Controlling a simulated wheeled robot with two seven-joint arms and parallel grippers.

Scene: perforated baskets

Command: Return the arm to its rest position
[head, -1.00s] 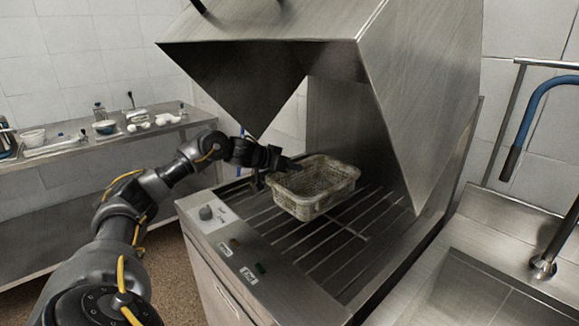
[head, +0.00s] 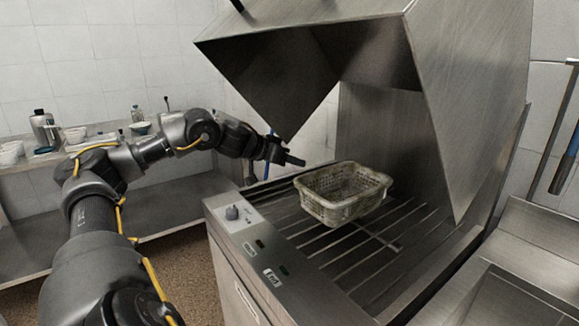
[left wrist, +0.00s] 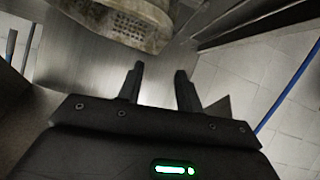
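My left arm comes in from the left in the head view. Its gripper (head: 285,158) is above the back left edge of the dishwasher rack, up and left of the basket and apart from it. In the left wrist view the two fingers (left wrist: 159,85) are spread with nothing between them. The perforated basket (head: 345,207), pale and grimy, sits upright on the slatted rack (head: 335,245) and looks empty. Part of the basket (left wrist: 125,22) also shows at the top of the left wrist view, beyond the fingertips. My right gripper is not in view.
The raised steel hood (head: 465,90) of the dishwasher hangs over the rack. A steel side table (head: 165,225) with bowls and bottles stands at the left. A sink (head: 500,300) is at the lower right.

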